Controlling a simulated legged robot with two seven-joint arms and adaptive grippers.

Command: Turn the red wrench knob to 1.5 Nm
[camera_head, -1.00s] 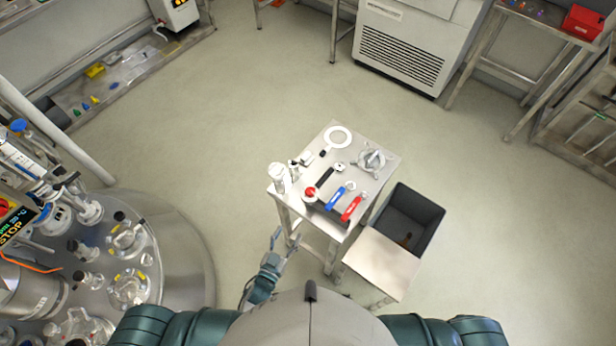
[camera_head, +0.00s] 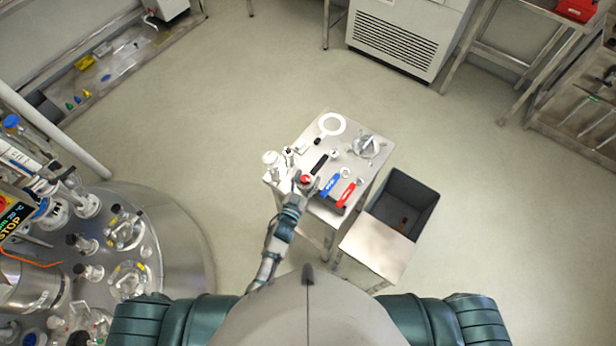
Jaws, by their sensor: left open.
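A red wrench (camera_head: 346,194) lies on the small steel table (camera_head: 356,129), at its near right side. Its knob and any torque marking are too small to make out. A blue wrench (camera_head: 330,186) lies just left of it. My left arm reaches up from below to the table's near left corner. My left gripper (camera_head: 303,181) is open there, at a round red-topped item (camera_head: 306,179), left of both wrenches and apart from the red one. I cannot tell whether it touches the round item. My right gripper is not in view.
A white ring (camera_head: 332,115), a grey metal fixture (camera_head: 369,147) and a black bar (camera_head: 318,163) share the tabletop. White bottles (camera_head: 271,158) stand at its left edge. A dark open bin (camera_head: 427,199) stands right. A round steel vessel station (camera_head: 185,235) is at left.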

